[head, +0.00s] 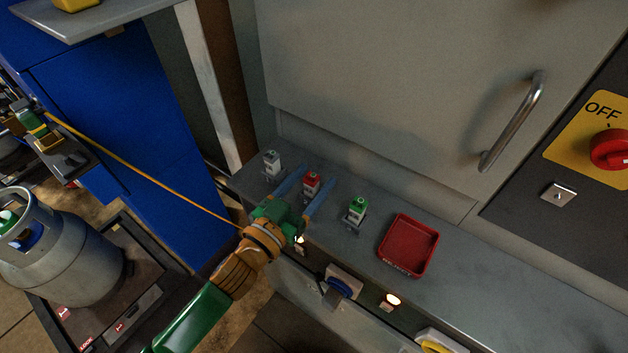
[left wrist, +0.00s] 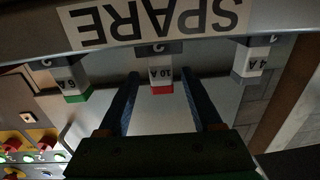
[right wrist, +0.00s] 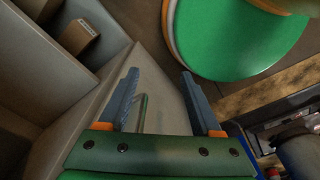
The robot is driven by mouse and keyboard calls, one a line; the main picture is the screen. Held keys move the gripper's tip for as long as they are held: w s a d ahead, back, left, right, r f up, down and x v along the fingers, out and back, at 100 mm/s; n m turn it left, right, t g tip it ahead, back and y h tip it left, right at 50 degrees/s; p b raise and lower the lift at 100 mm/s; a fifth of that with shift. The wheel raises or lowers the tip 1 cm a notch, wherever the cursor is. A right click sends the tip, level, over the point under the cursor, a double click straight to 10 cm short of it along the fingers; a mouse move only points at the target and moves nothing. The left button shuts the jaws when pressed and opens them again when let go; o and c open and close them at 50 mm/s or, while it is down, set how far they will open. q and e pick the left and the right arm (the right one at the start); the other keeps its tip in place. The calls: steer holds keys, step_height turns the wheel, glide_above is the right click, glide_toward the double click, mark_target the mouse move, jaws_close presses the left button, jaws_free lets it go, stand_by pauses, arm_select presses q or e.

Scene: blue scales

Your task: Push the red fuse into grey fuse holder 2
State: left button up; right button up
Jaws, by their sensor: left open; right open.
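The red fuse (head: 311,180) stands in the middle grey holder on the grey ledge. In the left wrist view the red fuse (left wrist: 161,84), marked 10 A, has its white body showing below grey holder 2 (left wrist: 160,48). I cannot tell how deep it sits. My left gripper (head: 317,175) is open, with one blue finger on each side of the red fuse. In the left wrist view gaps show between the left fingers (left wrist: 162,78) and the fuse. My right gripper (right wrist: 159,73) is open and empty, away from the ledge fuses; it is outside the head view.
A red tray (head: 409,246) lies to the right on the ledge. A blue knob (head: 340,287) and a lit lamp (head: 392,299) sit on the front face below.

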mark_target(315, 176)
arm_select(q)
steer(key=x, duration=0.3)
steer(key=shift+w+d, duration=0.15)
steer(key=shift+w, duration=0.2)
steer(key=shift+s, duration=0.1)
jaws_close()
